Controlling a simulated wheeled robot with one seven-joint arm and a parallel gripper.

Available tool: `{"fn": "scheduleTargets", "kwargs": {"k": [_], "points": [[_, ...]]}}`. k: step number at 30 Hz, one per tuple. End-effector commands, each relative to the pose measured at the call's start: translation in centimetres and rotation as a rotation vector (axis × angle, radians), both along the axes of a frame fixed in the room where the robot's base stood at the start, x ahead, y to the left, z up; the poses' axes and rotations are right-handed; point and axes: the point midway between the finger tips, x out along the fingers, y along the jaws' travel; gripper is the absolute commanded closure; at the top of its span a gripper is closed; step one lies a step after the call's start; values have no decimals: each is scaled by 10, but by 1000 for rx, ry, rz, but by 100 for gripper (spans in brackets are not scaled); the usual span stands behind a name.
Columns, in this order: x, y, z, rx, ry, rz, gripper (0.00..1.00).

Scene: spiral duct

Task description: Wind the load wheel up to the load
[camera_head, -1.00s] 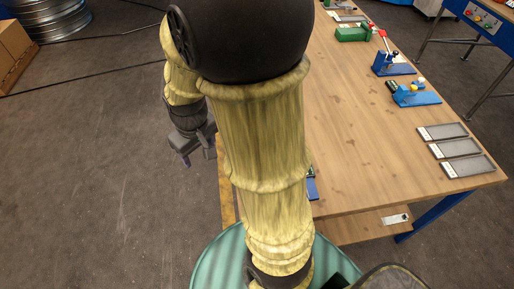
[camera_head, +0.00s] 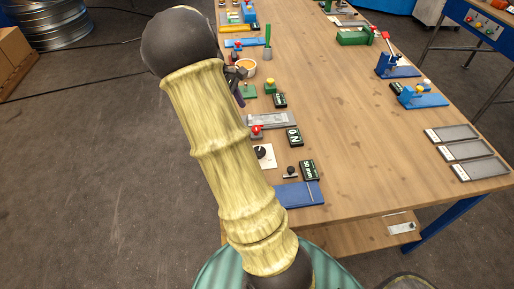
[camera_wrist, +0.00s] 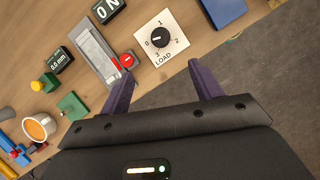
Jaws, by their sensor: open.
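The load wheel (camera_wrist: 160,37) is a round black knob on a white plate marked LOAD with figures from 0 to 3. I cannot clearly read its pointer. It also shows in the head view (camera_head: 263,153) near the table's left edge, beside my arm. My gripper (camera_wrist: 165,82) is open and empty, with its two dark purple fingers apart. In the wrist view the wheel lies beyond the fingertips and the fingers do not touch it. In the head view my arm hides most of the gripper. A black display (camera_head: 294,136) beside the wheel reads 0 N.
A red button (camera_wrist: 127,61) on a grey fixture (camera_wrist: 97,52) sits next to the load plate. A green block (camera_wrist: 72,106), an orange-filled cup (camera_wrist: 39,127) and another display (camera_wrist: 59,60) stand nearby. A blue plate (camera_head: 300,194) lies at the near corner. The table's middle is clear.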

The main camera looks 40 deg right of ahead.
Motion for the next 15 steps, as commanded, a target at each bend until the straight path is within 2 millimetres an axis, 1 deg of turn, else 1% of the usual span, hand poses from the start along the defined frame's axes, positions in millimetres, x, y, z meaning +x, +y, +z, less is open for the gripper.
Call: {"fn": "scheduleTargets", "kwargs": {"k": [5,8,15], "points": [[-3,-1,-11,1,2,2,36],[-8,-4,-24,2,3,2,36],[-21,-14,-62,1,3,1,36]]}}
